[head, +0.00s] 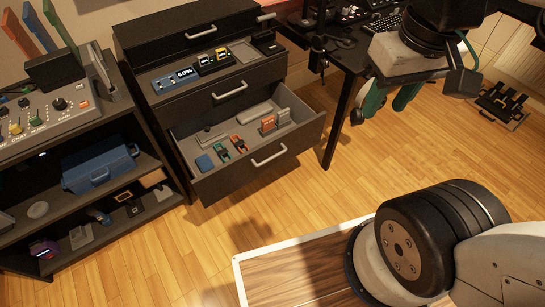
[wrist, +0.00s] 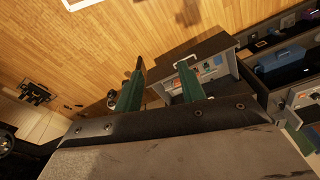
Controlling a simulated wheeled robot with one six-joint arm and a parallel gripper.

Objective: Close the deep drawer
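The deep drawer (head: 237,174) is the bottom one of a black cabinet (head: 130,45) in the head view. It stands pulled well out, with a pale bar handle (head: 268,156) on its front. Inside it lie a blue block, small red and green items and grey pieces. The drawer also shows in the wrist view (wrist: 217,82), beyond my fingers. My gripper (head: 386,107) is at the upper right of the head view, to the right of the drawer and apart from it. Its green fingers are spread, with nothing between them; the wrist view shows this gap (wrist: 162,68).
A shallower drawer (head: 228,92) above also stands partly out, holding a display and small cars. A dark desk (head: 345,65) stands right of the cabinet, its leg near the open drawer. A shelf (head: 75,200) stands left. Wooden floor in front is clear before a white-edged board (head: 290,260).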

